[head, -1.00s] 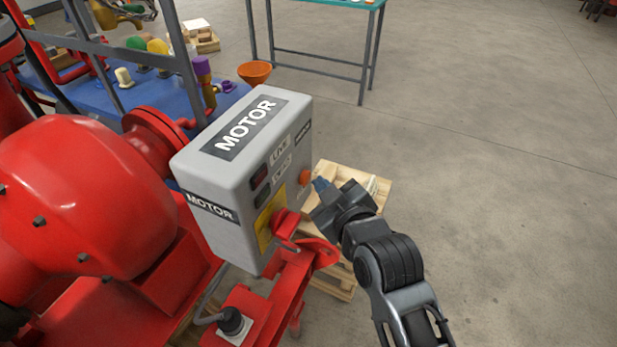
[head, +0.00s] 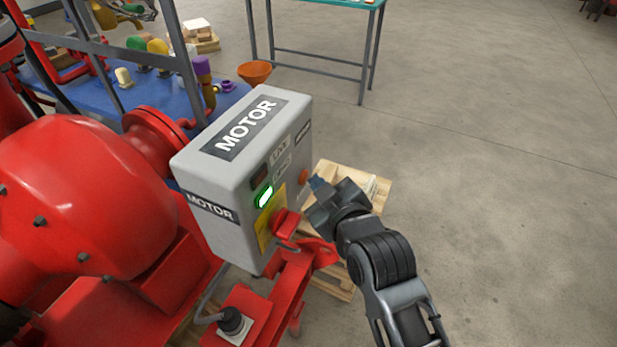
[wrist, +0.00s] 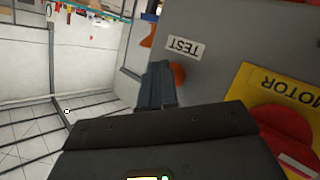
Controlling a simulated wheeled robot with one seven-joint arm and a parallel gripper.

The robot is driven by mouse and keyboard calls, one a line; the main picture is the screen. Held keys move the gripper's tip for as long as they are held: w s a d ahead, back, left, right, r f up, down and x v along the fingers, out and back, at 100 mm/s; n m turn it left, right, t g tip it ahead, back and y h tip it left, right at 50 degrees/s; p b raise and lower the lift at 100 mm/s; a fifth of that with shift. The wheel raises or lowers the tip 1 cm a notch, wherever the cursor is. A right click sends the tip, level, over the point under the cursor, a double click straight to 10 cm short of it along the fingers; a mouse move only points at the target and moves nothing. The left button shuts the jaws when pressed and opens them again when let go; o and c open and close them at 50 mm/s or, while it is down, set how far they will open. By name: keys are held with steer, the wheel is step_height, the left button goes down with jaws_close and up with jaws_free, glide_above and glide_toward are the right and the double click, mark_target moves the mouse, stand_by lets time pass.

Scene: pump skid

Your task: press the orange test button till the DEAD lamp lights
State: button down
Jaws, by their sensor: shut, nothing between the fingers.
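The grey MOTOR box (head: 215,195) stands at the middle of the head view. Its lower lamp, the DEAD lamp (head: 265,196), is lit green; the upper LIVE lamp (head: 260,173) is dark. The orange test button (head: 304,176) is on the same face, right of the lamps. My gripper (head: 316,183) is shut and empty, with its tips at the button. In the wrist view the fingertips (wrist: 157,84) lie against or just in front of the orange button (wrist: 179,74), below the TEST label (wrist: 185,47). The fingers partly hide the button, so contact is not clear.
A red rotary handle on a yellow plate (wrist: 275,85) sits beside the button. A red pump (head: 90,200) fills the left, and a red bracket (head: 300,265) is below the box. A wooden pallet (head: 375,188) is behind my gripper. Floor at right is clear.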

steer(key=shift+d, duration=0.15)
steer(key=shift+s+d, duration=0.3)
steer(key=shift+d, duration=0.35)
steer(key=shift+s+d, duration=0.35)
steer(key=shift+d, duration=0.4)
steer(key=shift+s+d, duration=0.3)
steer(key=shift+d, duration=0.5)
steer(key=shift+s+d, duration=0.35)
steer(key=shift+d, duration=0.4)
steer(key=s+d+f+m+h, duration=0.1)
steer(key=s+d+f+m, duration=0.1)
steer(key=s+d, duration=0.35)
steer(key=s+d+f+m+t+h, duration=0.1)
steer(key=s+d+f+m, duration=0.1)
steer(key=s, duration=0.6)
steer(key=s+d+f+m+h, duration=0.1)
steer(key=s+d+m+h, duration=0.1)
steer(key=s+d, duration=0.35)
steer(key=s+d+r+m+h, duration=0.1)
steer(key=s+r, duration=0.3)
steer(key=s, duration=0.6)
steer(key=s+d+r+m+h, duration=0.1)
steer(key=s+r+m, duration=0.2)
steer(key=s, duration=0.8)
step_height(320, 180, up, 3)
steer(key=shift+s+d+f+t, duration=0.15)
steer(key=shift+d+f+t, duration=0.05)
steer(key=shift+d+t, duration=0.1)
